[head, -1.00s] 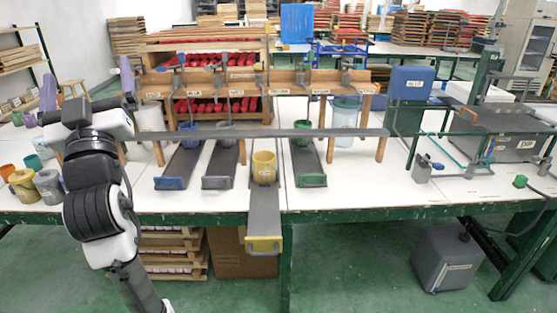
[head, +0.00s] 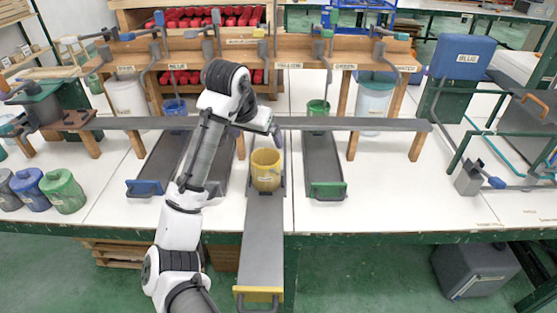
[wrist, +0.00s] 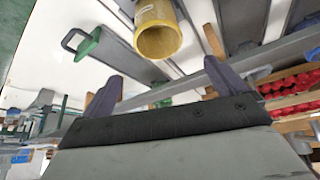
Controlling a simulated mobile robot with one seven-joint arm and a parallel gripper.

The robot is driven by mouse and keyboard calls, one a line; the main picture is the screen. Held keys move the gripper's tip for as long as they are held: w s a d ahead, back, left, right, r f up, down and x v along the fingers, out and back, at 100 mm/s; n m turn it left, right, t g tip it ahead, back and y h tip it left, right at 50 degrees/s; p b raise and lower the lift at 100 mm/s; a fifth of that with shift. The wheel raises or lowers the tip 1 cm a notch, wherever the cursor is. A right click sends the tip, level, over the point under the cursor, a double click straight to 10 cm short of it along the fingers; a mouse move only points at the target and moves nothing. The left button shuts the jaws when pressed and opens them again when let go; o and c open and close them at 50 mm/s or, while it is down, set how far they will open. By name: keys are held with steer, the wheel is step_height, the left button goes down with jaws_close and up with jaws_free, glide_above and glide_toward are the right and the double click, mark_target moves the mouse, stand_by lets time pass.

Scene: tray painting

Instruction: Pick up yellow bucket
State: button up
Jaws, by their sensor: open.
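The yellow bucket (head: 266,170) stands upright on a grey sliding tray (head: 262,245) with a yellow front end, which sticks out past the table's front edge. My gripper (head: 256,135) is just above and behind the bucket in the head view, open and empty. In the wrist view the bucket (wrist: 157,38) shows at the top, with its round opening towards the camera. It lies beyond the gap between my two purple fingers (wrist: 163,86), apart from them.
A long grey bar (head: 345,123) on wooden legs runs behind the bucket. A green bucket (head: 318,108) and a tray with a green end (head: 328,190) are at the right; a tray with a blue end (head: 146,187) is at the left. Several pots (head: 63,190) stand far left.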

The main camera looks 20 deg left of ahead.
steer(key=f+g, duration=0.1)
steer(key=p, duration=0.1)
glide_toward(267, 163)
steer(key=s+d+f, duration=0.1)
steer(key=s, duration=0.1)
steer(key=shift+p+x, duration=1.05)
steer(key=shift+x, duration=2)
steer(key=shift+w+d+r, duration=0.1)
steer(key=shift+w+d, duration=0.05)
steer(key=shift+w, duration=0.05)
steer(key=shift+c, duration=0.4)
steer(key=shift+r, duration=0.1)
steer(key=c, duration=1.2)
